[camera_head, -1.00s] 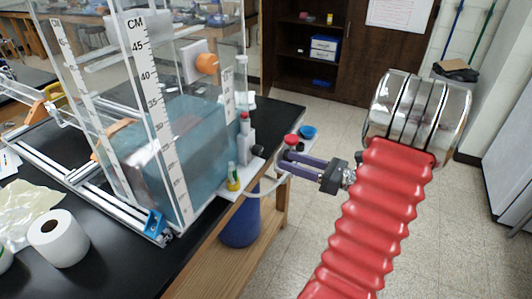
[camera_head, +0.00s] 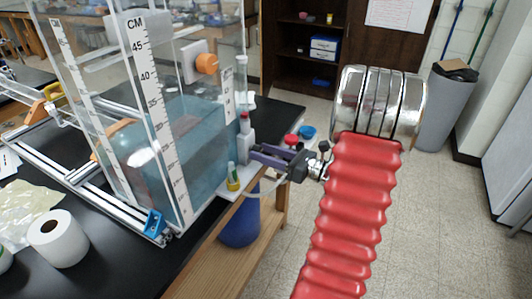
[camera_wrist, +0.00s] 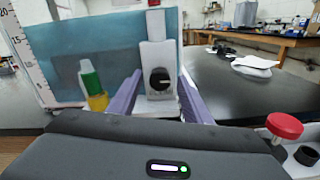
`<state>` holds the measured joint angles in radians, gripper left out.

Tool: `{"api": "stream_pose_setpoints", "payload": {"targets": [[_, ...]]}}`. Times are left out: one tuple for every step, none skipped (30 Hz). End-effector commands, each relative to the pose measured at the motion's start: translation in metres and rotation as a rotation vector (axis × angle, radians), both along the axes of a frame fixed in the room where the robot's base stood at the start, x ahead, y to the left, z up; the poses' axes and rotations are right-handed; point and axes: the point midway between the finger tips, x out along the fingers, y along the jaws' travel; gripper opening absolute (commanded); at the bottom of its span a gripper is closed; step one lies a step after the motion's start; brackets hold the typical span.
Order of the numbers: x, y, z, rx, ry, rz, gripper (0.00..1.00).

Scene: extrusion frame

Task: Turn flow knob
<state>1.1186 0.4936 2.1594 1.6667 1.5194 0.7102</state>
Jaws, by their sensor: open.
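The flow knob (camera_wrist: 160,78) is a round black knob with a light pointer line, on the front of a white upright fixture (camera_wrist: 147,52) in the wrist view. In the head view this fixture (camera_head: 245,141) stands at the tank's right edge with a red top; its knob cannot be made out there. My gripper (camera_head: 256,153) is open, its purple fingers pointing left at the fixture. In the wrist view my gripper (camera_wrist: 160,80) has one finger on each side of the knob, with gaps visible. I cannot tell whether the fingertips reach the knob's depth.
A clear water tank (camera_head: 178,145) with a centimetre scale stands on the black bench. A small green-and-yellow bottle (camera_head: 233,177) is close left of the gripper. An orange knob (camera_head: 206,64) is higher on the tank.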

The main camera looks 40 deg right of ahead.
Motion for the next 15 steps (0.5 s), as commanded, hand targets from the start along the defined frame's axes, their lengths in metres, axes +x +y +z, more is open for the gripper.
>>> {"api": "stream_pose_setpoints", "payload": {"targets": [[-0.0001, -0.0001, 0.0000, 0.000, 0.000, 0.000, 0.45], [-0.0002, -0.0002, 0.0000, 0.000, 0.000, 0.000, 0.45], [-0.0002, -0.0002, 0.0000, 0.000, 0.000, 0.000, 0.43], [-0.0002, -0.0002, 0.0000, 0.000, 0.000, 0.000, 0.41], [-0.0002, -0.0002, 0.0000, 0.000, 0.000, 0.000, 0.39], [-0.0002, -0.0002, 0.0000, 0.000, 0.000, 0.000, 0.36], [-0.0002, -0.0002, 0.0000, 0.000, 0.000, 0.000, 0.34], [-0.0002, -0.0002, 0.0000, 0.000, 0.000, 0.000, 0.32], [-0.0002, -0.0002, 0.0000, 0.000, 0.000, 0.000, 0.29], [-0.0002, -0.0002, 0.0000, 0.000, 0.000, 0.000, 0.27], [-0.0002, -0.0002, 0.0000, 0.000, 0.000, 0.000, 0.25], [-0.0002, -0.0002, 0.0000, 0.000, 0.000, 0.000, 0.22], [-0.0002, -0.0002, 0.0001, 0.000, 0.000, 0.000, 0.20], [-0.0003, -0.0003, 0.0000, 0.000, 0.000, 0.000, 0.18], [-0.0003, -0.0003, 0.0001, 0.000, 0.000, -0.001, 0.15]]}}
